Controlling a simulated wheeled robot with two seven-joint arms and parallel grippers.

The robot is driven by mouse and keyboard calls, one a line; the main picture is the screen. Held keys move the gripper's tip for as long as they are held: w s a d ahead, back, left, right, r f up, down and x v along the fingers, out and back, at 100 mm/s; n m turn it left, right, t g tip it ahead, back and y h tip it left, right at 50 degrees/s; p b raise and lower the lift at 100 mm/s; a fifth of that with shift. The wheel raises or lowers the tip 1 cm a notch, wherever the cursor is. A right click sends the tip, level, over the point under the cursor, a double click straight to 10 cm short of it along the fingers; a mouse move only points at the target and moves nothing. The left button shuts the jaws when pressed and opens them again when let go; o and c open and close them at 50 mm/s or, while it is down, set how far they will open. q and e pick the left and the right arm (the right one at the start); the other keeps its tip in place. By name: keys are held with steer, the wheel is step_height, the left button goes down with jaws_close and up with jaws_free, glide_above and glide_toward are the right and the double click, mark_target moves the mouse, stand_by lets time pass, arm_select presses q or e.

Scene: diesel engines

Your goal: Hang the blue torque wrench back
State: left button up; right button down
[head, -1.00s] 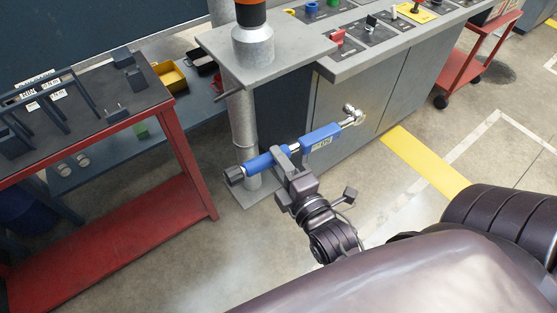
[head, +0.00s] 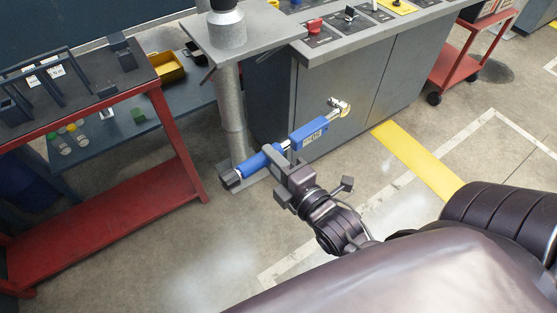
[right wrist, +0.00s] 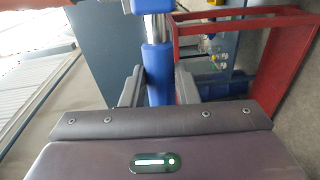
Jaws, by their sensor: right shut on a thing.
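The blue torque wrench (head: 256,162) is held in the air in the head view, slanting from a dark end at lower left to a bright metal head at upper right. My right gripper (head: 284,160) is shut on it around the middle. In the right wrist view, the blue handle (right wrist: 157,72) runs upright between my two right fingers (right wrist: 157,88). My left gripper is out of view. No hanging place for the wrench can be made out for certain.
A red-framed table (head: 168,130) with dark stands on its top is at the left. A grey post with a square plate (head: 262,32) stands behind the wrench. A red cart (head: 456,66) stands farther right. Open floor lies in front.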

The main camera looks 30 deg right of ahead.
mark_target(261, 163)
steer(key=shift+w+a+r+n+y, duration=0.2)
steer(key=shift+r+n+y, duration=0.1)
steer(key=shift+r+y, duration=0.2)
steer(key=r+n+g+y+p, duration=0.1)
steer(key=a+n+g+y+p, duration=0.1)
steer(key=n+y, duration=0.1)
steer(key=shift+a+r+g, duration=0.15)
steer(key=shift+r+g, duration=0.15)
steer(key=shift+r, duration=0.1)
steer(key=n+g+y, duration=0.1)
steer(key=n+g+y+p, duration=0.1)
steer(key=shift+a+r+g, duration=0.3)
steer(key=shift+a+r, duration=0.05)
steer(key=shift+a, duration=0.05)
steer(key=n+g, duration=0.1)
steer(key=n+g+y+p, duration=0.1)
steer(key=n+g, duration=0.1)
steer(key=shift+s+a+r+p, duration=0.2)
steer(key=shift+r+p, duration=0.1)
steer(key=shift+p, duration=0.1)
steer(key=shift+r+n+g+y, duration=0.1)
steer(key=shift+n+g+y, duration=0.25)
steer(key=shift+g, duration=0.45)
steer(key=shift+n+g+p, duration=0.25)
steer(key=shift+g+p, duration=0.05)
steer(key=shift+p, duration=0.05)
steer(key=shift+s+d, duration=0.15)
steer(key=shift+d, duration=0.05)
